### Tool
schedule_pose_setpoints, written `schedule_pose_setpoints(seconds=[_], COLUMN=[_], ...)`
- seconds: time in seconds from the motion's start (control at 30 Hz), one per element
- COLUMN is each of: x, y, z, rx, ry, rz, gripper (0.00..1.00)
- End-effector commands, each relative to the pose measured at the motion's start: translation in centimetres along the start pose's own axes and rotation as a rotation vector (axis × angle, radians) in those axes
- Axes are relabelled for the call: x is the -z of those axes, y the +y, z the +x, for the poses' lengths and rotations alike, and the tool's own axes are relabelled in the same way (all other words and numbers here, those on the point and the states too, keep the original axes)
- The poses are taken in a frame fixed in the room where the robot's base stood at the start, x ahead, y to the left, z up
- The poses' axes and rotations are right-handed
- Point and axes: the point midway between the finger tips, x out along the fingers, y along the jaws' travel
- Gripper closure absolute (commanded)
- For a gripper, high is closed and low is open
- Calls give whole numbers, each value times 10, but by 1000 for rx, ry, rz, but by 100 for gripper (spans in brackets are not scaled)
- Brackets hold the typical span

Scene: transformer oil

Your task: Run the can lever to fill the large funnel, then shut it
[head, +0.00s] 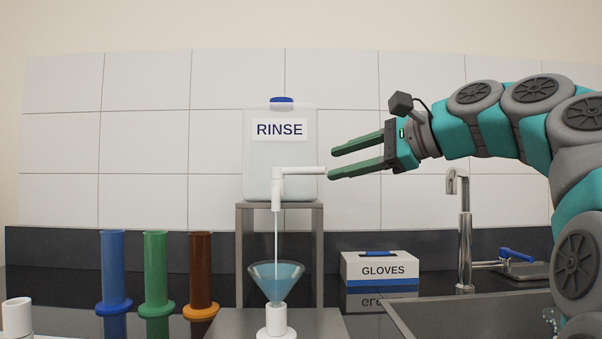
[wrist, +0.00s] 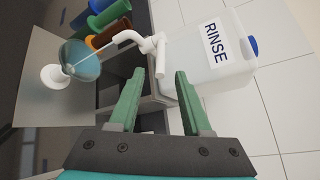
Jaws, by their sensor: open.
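The RINSE can (head: 280,165) is a translucent white jug with a blue cap on a grey stand. Its white tap lever (head: 300,171) points sideways to the right, and a thin stream (head: 276,235) runs from the spout into the large funnel (head: 276,283). In the wrist view, the lever (wrist: 160,62) points toward the gap between the fingertips (wrist: 156,74); contact cannot be told.
Blue (head: 113,268), green (head: 155,268) and brown (head: 201,268) cylinders stand left of the stand (head: 319,245). A GLOVES box (head: 379,270) sits to its right, before a sink tap (head: 465,240) and basin. The space above the box is clear.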

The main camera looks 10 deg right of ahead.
Motion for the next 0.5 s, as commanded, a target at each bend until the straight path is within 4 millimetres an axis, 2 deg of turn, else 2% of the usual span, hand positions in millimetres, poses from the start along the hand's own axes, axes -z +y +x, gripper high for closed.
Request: schedule_pose_setpoints(seconds=[0.17,0.5], x=[0,1], y=[0,1], z=[12,62], rx=[-3,-2], ry=[0,1], rz=[1,1], gripper=[52,52])
